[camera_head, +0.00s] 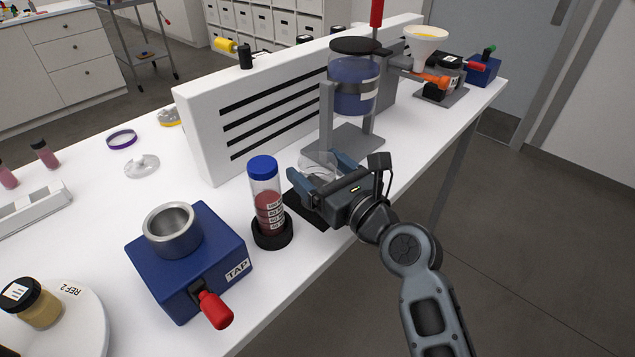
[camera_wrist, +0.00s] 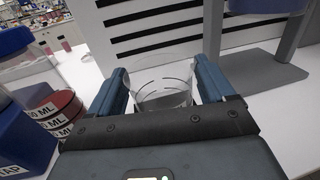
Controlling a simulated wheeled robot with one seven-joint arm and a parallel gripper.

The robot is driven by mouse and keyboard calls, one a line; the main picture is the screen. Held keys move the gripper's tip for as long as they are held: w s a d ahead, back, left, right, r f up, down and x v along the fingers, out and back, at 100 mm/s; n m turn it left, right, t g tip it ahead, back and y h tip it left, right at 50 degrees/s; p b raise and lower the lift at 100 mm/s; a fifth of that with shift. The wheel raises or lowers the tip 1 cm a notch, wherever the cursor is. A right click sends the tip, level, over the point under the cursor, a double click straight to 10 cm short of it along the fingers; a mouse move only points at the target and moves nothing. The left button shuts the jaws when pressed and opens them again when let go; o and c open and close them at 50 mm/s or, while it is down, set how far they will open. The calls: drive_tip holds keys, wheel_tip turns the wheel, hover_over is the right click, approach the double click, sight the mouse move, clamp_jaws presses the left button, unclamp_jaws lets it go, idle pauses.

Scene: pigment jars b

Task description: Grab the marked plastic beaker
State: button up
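A clear, see-through plastic beaker (camera_head: 318,160) stands on the white bench, in front of the white slotted panel. In the wrist view the beaker (camera_wrist: 164,88) shows between the two blue fingers, its rim wide and its lower part hidden by my gripper's dark front. Thin dark lines show on or through its wall; I cannot tell marks from the slots behind. My gripper (camera_head: 314,168) is low over the bench with its fingers spread, one on each side of the beaker. A small gap seems to show beside the beaker; contact is not clear.
A blue-capped tube of red pigment (camera_head: 266,196) stands close left of my gripper, in a black ring. The blue TAP block (camera_head: 190,262) with a metal cup is further left. A stand with a blue-filled jar (camera_head: 352,85) is just behind right. The slotted panel (camera_head: 205,130) is behind.

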drive_tip(key=c, duration=0.6)
drive_tip(key=shift+c, duration=0.2)
